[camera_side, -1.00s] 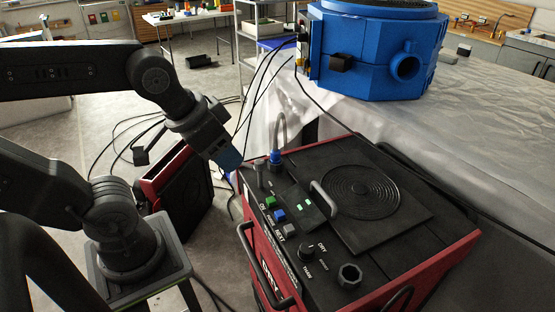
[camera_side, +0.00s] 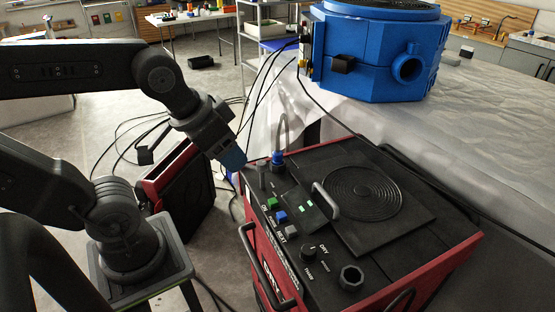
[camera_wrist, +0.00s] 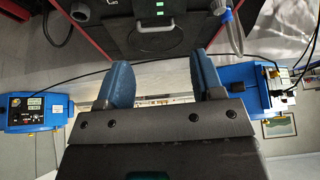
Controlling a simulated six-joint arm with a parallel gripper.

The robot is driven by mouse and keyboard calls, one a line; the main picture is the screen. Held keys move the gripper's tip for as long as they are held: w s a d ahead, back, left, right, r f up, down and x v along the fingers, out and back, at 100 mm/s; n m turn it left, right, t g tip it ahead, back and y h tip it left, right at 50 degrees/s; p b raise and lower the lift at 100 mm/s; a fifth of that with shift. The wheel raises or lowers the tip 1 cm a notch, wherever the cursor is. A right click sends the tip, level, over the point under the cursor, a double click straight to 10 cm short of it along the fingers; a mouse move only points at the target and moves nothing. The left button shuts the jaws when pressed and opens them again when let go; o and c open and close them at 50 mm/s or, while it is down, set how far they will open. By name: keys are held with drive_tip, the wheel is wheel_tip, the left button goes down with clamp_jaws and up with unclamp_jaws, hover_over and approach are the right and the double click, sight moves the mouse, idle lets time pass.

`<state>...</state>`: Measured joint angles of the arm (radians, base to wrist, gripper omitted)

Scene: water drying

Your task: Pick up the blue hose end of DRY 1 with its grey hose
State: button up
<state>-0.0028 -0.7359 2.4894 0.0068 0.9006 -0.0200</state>
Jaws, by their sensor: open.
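The blue hose end (camera_side: 277,158) stands upright at the back left corner of the black-topped red machine (camera_side: 462,243), marked DRY, with the grey hose (camera_side: 283,131) arching up from it. In the wrist view the blue hose end (camera_wrist: 219,6) is at the top right, with the grey hose (camera_wrist: 233,32) hanging down from it. My gripper (camera_side: 240,166) is just left of the hose end in the side view, near the machine's edge, apart from it. In the wrist view the two blue fingers of my gripper (camera_wrist: 162,82) are spread, with nothing between them.
A large blue unit (camera_side: 375,52) stands on the sheet-covered table (camera_side: 480,120) behind the machine. A grey handle (camera_side: 325,200) and a dark upright post (camera_side: 262,175) rise from the machine's top. Thin black cables hang behind my gripper.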

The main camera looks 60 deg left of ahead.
drive_tip(key=w+a+n+g+y, duration=0.25)
drive_tip(key=w+a+n, duration=0.5)
drive_tip(key=w, duration=0.45)
drive_tip(key=n+g+y, duration=0.2)
drive_tip(key=n, duration=0.4)
approach(278, 145)
drive_tip(key=shift+t+h, duration=0.25)
drive_tip(key=x, duration=0.3)
drive_tip(key=a+x, duration=0.1)
drive_tip(key=x, duration=0.3)
drive_tip(key=shift+s+a+r, duration=0.1)
drive_tip(key=shift+s+r, duration=0.05)
drive_tip(key=shift+r, duration=0.1)
drive_tip(key=shift+d+x, duration=0.15)
drive_tip(key=shift+x, duration=1.25)
drive_tip(key=shift+d+x, duration=0.15)
drive_tip(key=shift+x, duration=1.2)
drive_tip(key=shift+f, duration=0.15)
drive_tip(key=c, duration=1)
